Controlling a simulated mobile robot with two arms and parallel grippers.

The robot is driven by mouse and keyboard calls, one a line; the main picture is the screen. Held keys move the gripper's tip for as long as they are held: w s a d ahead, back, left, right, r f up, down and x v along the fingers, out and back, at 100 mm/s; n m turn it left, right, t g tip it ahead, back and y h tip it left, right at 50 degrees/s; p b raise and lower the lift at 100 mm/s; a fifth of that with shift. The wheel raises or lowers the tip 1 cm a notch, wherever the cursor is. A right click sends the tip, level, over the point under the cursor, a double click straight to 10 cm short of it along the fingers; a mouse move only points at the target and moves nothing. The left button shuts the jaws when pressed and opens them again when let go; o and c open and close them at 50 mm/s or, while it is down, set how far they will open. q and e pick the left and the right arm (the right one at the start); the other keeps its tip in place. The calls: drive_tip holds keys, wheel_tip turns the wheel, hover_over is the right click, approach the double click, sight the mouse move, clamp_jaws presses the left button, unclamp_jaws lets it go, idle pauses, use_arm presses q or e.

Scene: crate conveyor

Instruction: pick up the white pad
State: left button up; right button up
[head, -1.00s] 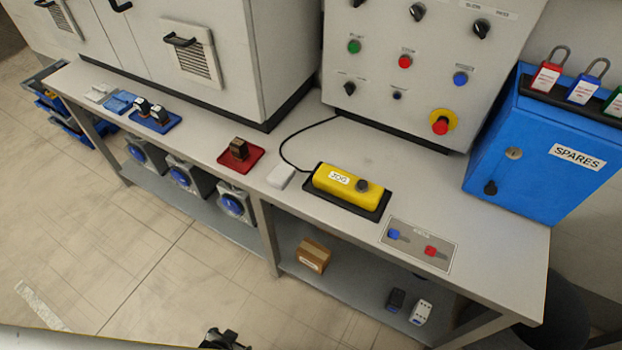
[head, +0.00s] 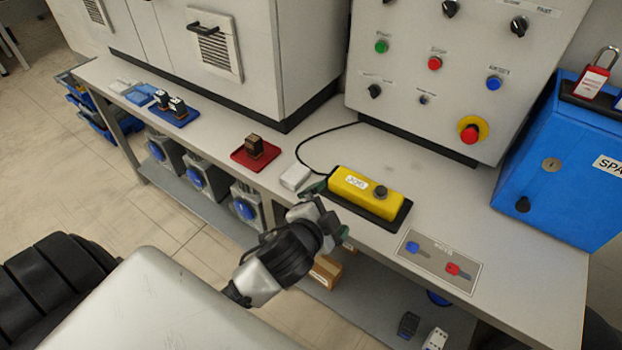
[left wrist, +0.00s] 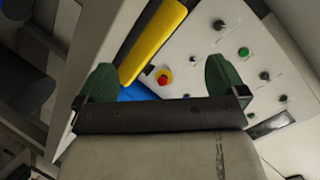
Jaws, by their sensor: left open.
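A small white pad (head: 295,177) lies flat on the bench near its front edge, between the red tray and the yellow JOG box. My left gripper (head: 330,211) is open and empty, with dark green fingers. In the head view it is just right of and below the pad, in front of the yellow box, and one fingertip shows close to the pad's right side. I cannot tell how high it is above the bench. The left wrist view shows both fingers (left wrist: 158,80) spread apart, with no pad seen between them. My right gripper is not in view.
The yellow JOG box (head: 366,191) stands on a black base right of the pad, its black cable looping behind. A red tray (head: 255,158) with a dark block is to the left. Blue tray (head: 174,114) and another flat white item (head: 121,85) lie farther left. A control panel (head: 440,110) rises behind.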

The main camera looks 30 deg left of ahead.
use_arm(q)
drive_tip(key=w+d+r+m+t+h, duration=0.2)
drive_tip(key=w+d+r+m+h, duration=0.15)
drive_tip(key=r+m+h, duration=0.35)
drive_tip(key=w+d+r+m+t+h, duration=0.25)
drive_tip(key=d+r+m+h, duration=0.2)
drive_tip(key=m, duration=0.55)
drive_tip(key=m+g+y, duration=1.1)
drive_tip(key=m+g, duration=0.8)
drive_tip(key=m, duration=0.9)
hover_over(295, 172)
drive_tip(key=shift+t, duration=0.25)
wheel_tip(295, 172, down, 5)
drive_tip(key=shift+f+b, duration=0.2)
drive_tip(key=shift+b, duration=0.1)
wheel_tip(295, 172, down, 10)
drive_tip(key=shift+f, duration=0.1)
drive_tip(key=c, duration=1)
drive_tip(key=shift+r, duration=0.6)
wheel_tip(295, 172, up, 3)
drive_tip(key=shift+r, duration=0.1)
drive_tip(key=d+r, duration=0.2)
drive_tip(key=d, duration=0.2)
drive_tip(key=d+r, duration=0.2)
drive_tip(key=d, duration=0.2)
drive_tip(key=d+r, duration=0.2)
drive_tip(key=d, duration=0.1)
drive_tip(key=shift+d+r, duration=0.4)
